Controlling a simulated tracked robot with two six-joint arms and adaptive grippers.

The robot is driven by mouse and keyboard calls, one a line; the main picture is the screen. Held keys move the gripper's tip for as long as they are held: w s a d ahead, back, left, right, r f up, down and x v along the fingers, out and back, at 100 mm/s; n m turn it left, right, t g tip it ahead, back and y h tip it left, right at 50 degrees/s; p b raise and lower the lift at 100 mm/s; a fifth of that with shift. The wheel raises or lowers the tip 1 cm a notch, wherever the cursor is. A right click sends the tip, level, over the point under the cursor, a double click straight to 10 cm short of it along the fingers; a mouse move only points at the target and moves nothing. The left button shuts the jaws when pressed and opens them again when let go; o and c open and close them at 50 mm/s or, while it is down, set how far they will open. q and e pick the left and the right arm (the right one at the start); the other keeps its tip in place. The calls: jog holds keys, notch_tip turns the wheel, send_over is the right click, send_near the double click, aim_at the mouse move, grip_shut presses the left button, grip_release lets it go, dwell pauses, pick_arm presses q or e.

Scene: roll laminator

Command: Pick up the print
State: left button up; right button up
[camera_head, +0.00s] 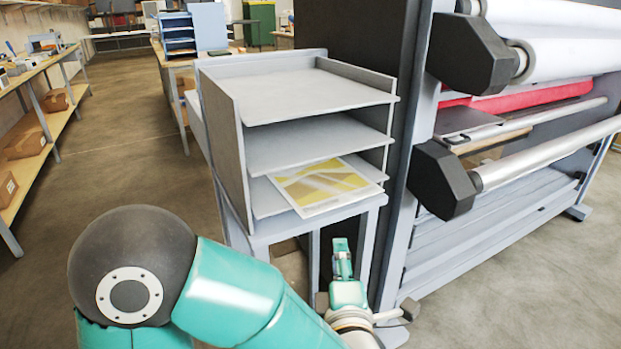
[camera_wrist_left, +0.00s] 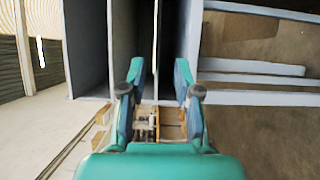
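The print (camera_head: 322,184), a sheet with a yellow and pale pattern, lies on the lowest shelf of the grey tray rack (camera_head: 235,150). Its front corner reaches the shelf's front edge. My left gripper (camera_head: 341,246) is in front of the rack, below and a little right of the print, and apart from it. In the left wrist view the left gripper (camera_wrist_left: 158,75) has its two fingers spread with nothing between them. The rack's shelves show there as upright plates beyond the fingers. I cannot make out the print in that view. My right gripper is not in view.
The roll laminator (camera_head: 500,180) stands close on the right, with dark roller end blocks (camera_head: 442,180) jutting out. The rack rests on a grey stand (camera_head: 370,215). A long bench (camera_head: 45,130) with boxes runs along the left. Open floor lies between bench and rack.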

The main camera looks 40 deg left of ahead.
pick_arm(q)
jog(key=p, duration=0.2)
send_near(335, 202)
jog(key=x, duration=0.5)
jog(key=p+x, duration=0.1)
jog(key=x, duration=0.2)
jog(key=shift+w+a+f, duration=0.1)
jog(key=shift+w+a, duration=0.1)
jog(key=shift+a, duration=0.05)
jog(key=shift+w+a+p, duration=0.3)
jog(key=shift+w+a, duration=0.1)
jog(key=shift+w, duration=0.1)
grip_shut()
